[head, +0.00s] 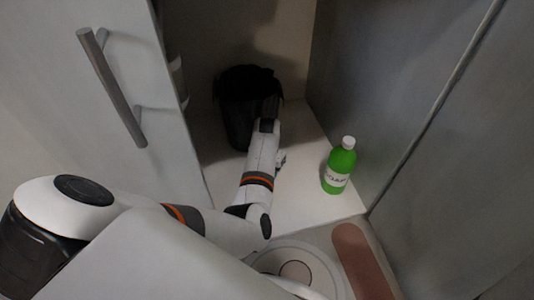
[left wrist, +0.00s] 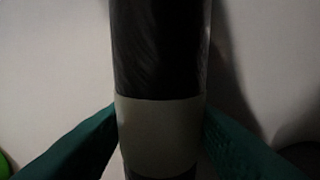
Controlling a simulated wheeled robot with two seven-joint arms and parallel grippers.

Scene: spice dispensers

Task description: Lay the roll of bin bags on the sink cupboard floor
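The roll of bin bags (left wrist: 160,50) is black with a pale beige band around it. In the left wrist view it runs lengthwise up the middle, between the green fingers of my left gripper (left wrist: 160,135), which touch the band on both sides. In the head view my left arm reaches into the sink cupboard, and the gripper (head: 268,112) is a dark shape in front of the black bin; the roll cannot be clearly told apart there. The pale cupboard floor (head: 300,205) is visible. My right gripper is not in view.
A black bin (head: 235,115) stands at the back left of the cupboard. A green bottle with a white cap (head: 341,168) stands upright at the right. An open door with a bar handle (head: 112,85) is on the left. Floor between bin and bottle is bare.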

